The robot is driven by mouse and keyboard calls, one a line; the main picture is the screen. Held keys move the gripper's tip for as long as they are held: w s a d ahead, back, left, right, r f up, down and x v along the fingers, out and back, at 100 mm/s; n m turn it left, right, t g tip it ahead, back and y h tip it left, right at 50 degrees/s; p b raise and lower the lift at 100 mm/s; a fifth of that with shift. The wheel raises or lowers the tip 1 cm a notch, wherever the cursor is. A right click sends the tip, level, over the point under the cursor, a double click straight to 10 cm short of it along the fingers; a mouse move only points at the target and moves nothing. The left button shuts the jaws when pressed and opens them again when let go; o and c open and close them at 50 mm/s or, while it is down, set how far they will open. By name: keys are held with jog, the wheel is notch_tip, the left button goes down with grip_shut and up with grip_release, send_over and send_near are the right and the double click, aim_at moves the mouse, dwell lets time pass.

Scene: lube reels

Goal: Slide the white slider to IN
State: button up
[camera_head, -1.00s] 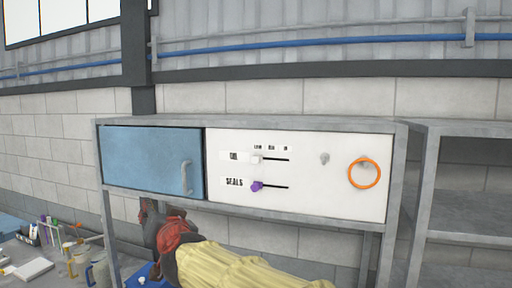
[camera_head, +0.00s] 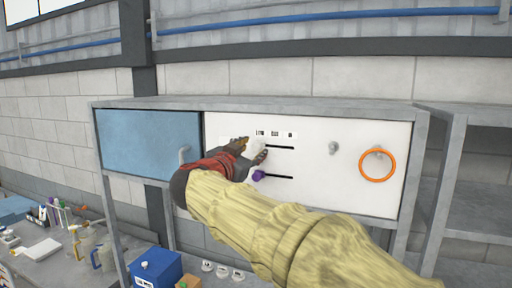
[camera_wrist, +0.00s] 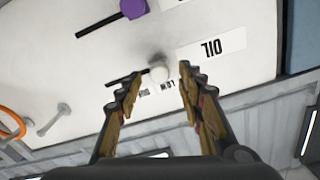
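The white slider (camera_wrist: 159,73) sits on the white panel (camera_head: 330,190) at the LOW end of its dark slot (camera_head: 281,148), beside the OIL label (camera_wrist: 211,46). In the head view my gripper mostly hides it. My gripper (camera_head: 254,149) is at the panel with its fingers spread. In the wrist view its two fingertips (camera_wrist: 160,80) stand apart on either side of the white slider, with visible gaps; contact is not seen. The IN label (camera_head: 290,135) is above the right end of the slot.
The purple slider (camera_head: 259,175) sits at the left end of the slot below. An orange ring (camera_head: 377,165) hangs on the panel's right, with a grey knob (camera_head: 334,148) nearby. A blue door (camera_head: 140,145) is left of the panel.

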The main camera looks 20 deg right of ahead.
aim_at(255, 148)
jog(key=x, duration=0.3)
jog(key=shift+w, duration=0.15)
jog(key=shift+c, duration=0.5)
grip_shut()
dwell(0.4)
